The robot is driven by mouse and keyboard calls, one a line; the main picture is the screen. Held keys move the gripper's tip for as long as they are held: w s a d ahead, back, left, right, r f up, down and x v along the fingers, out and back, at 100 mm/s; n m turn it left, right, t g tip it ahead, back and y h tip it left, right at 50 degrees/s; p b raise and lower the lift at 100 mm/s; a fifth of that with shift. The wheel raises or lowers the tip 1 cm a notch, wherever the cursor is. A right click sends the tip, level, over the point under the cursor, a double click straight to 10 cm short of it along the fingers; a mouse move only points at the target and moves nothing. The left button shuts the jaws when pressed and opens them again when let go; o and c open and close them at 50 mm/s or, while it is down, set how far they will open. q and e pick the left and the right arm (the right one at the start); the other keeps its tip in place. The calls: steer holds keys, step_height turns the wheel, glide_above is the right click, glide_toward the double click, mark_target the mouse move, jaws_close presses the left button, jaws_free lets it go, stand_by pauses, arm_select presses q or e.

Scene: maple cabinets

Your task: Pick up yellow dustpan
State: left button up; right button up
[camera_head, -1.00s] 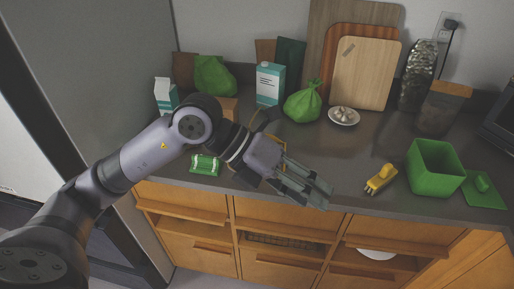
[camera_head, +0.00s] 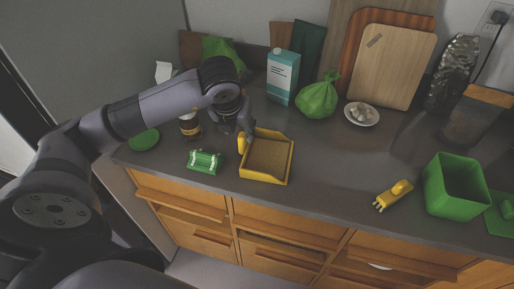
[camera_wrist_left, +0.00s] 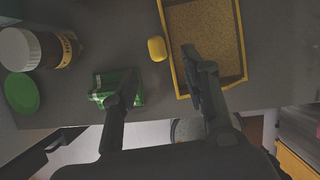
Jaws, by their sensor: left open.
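The yellow dustpan (camera_head: 266,179) lies on the counter near its front edge, with a brown inner floor. Its short yellow handle (camera_head: 242,143) points left, toward my left gripper (camera_head: 236,126). In the left wrist view the dustpan's rim (camera_wrist_left: 240,45) is at the top right and the handle (camera_wrist_left: 157,48) shows end-on. There my left gripper (camera_wrist_left: 158,76) is open and empty, one finger on each side of the handle's line. The right finger overlaps the pan's left rim; I cannot tell whether it touches. My right gripper is not in view.
A green package (camera_head: 204,161) lies left of the dustpan, partly behind a finger in the wrist view. A jar (camera_head: 189,126) and green lid (camera_head: 144,139) are further left. Counter between dustpan and brush is clear.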

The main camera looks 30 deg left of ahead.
mark_target(242, 135)
arm_select(q)
steer(key=shift+x, duration=1.15)
steer(key=shift+w+a+f+p, duration=0.1)
steer(key=shift+w+f+p, duration=0.1)
steer(key=shift+p, duration=0.35)
steer(key=p+x, duration=0.1)
steer(key=x, duration=0.2)
steer(key=shift+w+a+f+p, duration=0.2)
steer(key=shift+w+a+p, duration=0.05)
steer(key=shift+w+p, duration=0.15)
steer(key=shift+w+f, duration=0.1)
steer(key=shift+f, duration=0.35)
steer(key=c, duration=0.4)
jaws_close()
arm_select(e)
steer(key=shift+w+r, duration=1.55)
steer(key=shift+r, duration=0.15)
